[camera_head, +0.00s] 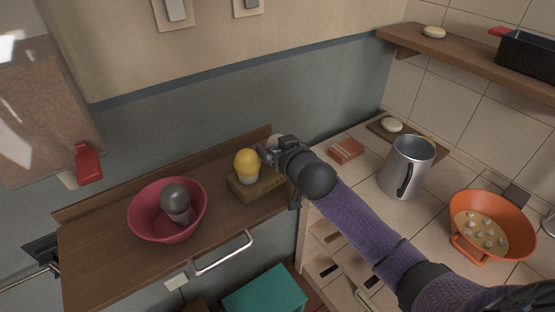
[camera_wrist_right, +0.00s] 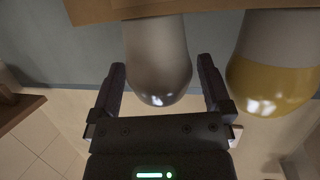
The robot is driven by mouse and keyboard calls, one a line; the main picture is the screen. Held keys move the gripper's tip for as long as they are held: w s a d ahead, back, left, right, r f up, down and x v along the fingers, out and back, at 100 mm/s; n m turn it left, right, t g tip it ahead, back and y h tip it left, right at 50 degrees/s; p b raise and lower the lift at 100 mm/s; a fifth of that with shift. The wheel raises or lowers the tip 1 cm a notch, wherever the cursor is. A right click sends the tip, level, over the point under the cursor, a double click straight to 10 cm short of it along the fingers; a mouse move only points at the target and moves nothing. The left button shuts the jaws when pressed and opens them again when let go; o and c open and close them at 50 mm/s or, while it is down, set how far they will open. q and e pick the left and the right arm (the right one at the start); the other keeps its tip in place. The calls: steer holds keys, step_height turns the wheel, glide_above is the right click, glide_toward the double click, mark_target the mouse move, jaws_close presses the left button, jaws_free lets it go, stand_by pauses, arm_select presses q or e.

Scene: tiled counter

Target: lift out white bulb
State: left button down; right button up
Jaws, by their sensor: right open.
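A white bulb (camera_head: 273,141) sits at the wooden holder (camera_head: 262,191), mostly hidden behind my right gripper (camera_head: 269,153) in the head view. In the right wrist view the pale bulb (camera_wrist_right: 157,65) lies between the two spread fingers of my right gripper (camera_wrist_right: 161,68), with small gaps seen on both sides. A yellow-topped bulb (camera_head: 246,161) stands beside it in the holder and also shows at the right of the wrist view (camera_wrist_right: 272,80). A grey bulb (camera_head: 175,197) rests in the pink bowl (camera_head: 143,223). My left gripper is out of view.
The wooden shelf (camera_head: 112,257) carries the bowl and holder, with a low back rim. To the right, the tiled counter has a red-brown block (camera_head: 346,151), a metal jug (camera_head: 406,168) and an orange colander (camera_head: 508,209). A wall shelf (camera_head: 465,57) is above.

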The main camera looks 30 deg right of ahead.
steer(key=shift+w+f, duration=0.15)
steer(key=shift+w, duration=0.2)
steer(key=c, duration=1.1)
step_height(320, 180, up, 10)
steer(key=p, duration=0.3)
steer(key=shift+f, duration=0.2)
steer(key=shift+r, duration=0.3)
